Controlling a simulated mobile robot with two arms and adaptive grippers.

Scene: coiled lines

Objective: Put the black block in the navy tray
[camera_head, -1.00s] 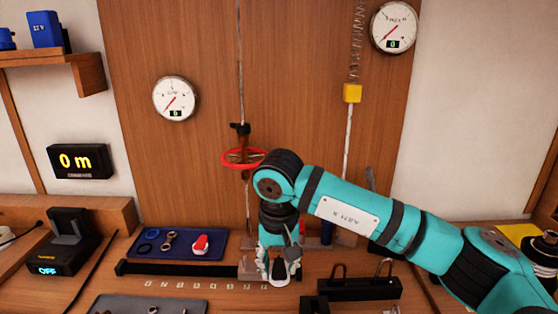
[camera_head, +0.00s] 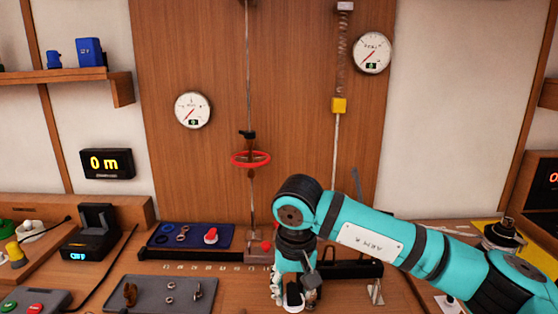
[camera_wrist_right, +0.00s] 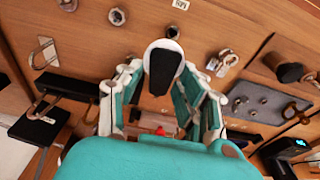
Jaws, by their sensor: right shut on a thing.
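The navy tray (camera_head: 222,242) lies flat at the back of the bench, left of my right arm. It holds ring-like parts and a red-and-white piece (camera_head: 211,236). My right gripper (camera_head: 293,295) is at the front middle of the bench, right of and nearer than the tray. It is shut on the black block (camera_wrist_right: 164,68), a dark tapered piece with a white rounded end, seen between the fingers in the wrist view. The fingers partly hide it in the head view. My left gripper is not in view.
A grey tray (camera_head: 190,302) with small metal parts lies front left, with its parts also in the wrist view. A black rack (camera_head: 365,270) stands right of the gripper. A red wheel (camera_head: 250,158) hangs on a rod above the bench.

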